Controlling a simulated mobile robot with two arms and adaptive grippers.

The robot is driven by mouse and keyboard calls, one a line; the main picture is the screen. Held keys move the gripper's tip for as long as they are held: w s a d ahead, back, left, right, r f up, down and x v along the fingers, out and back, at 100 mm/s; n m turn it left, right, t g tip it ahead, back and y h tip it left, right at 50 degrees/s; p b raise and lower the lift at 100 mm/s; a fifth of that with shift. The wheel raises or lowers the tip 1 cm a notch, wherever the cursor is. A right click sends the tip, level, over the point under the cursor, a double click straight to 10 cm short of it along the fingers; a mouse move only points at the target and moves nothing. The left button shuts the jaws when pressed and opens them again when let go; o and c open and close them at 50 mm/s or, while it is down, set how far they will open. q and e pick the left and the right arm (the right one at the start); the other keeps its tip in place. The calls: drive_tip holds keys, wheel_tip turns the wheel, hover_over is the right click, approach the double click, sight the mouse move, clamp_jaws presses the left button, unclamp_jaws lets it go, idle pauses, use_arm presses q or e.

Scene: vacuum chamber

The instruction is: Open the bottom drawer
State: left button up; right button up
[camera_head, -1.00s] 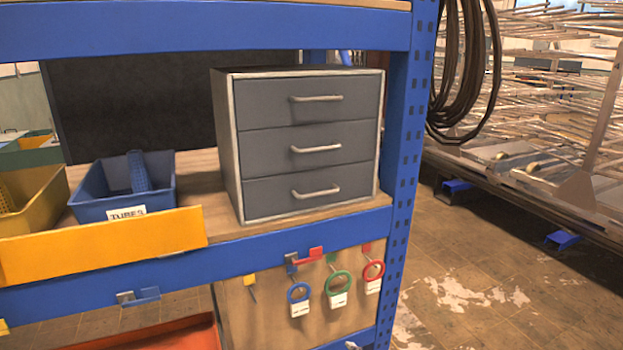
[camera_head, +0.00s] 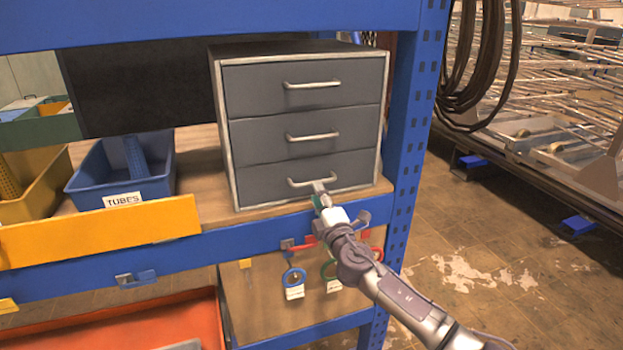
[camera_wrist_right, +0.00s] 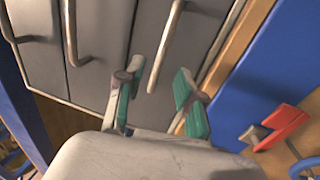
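The grey three-drawer cabinet (camera_head: 233,170) stands on the wooden shelf, and its bottom drawer (camera_head: 262,186) is closed, flush with the drawers above. The bottom drawer's pale bar handle (camera_head: 305,182) is partly covered by my right gripper (camera_head: 320,196), which reaches up from the lower right. In the right wrist view the same handle (camera_wrist_right: 165,48) runs between the two teal-padded fingertips of my right gripper (camera_wrist_right: 160,82). The fingers are apart, with a gap on both sides of the bar. My left gripper is not in view.
A blue bin labelled TUBES (camera_head: 122,190) and a yellow bin (camera_head: 40,205) stand left of the cabinet. A blue rack post (camera_head: 408,130) rises close on its right. Ring-handled tools, one blue (camera_head: 293,277), hang below the shelf edge.

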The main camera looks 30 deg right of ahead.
drive_tip(key=shift+x, duration=2.75)
clamp_jaws()
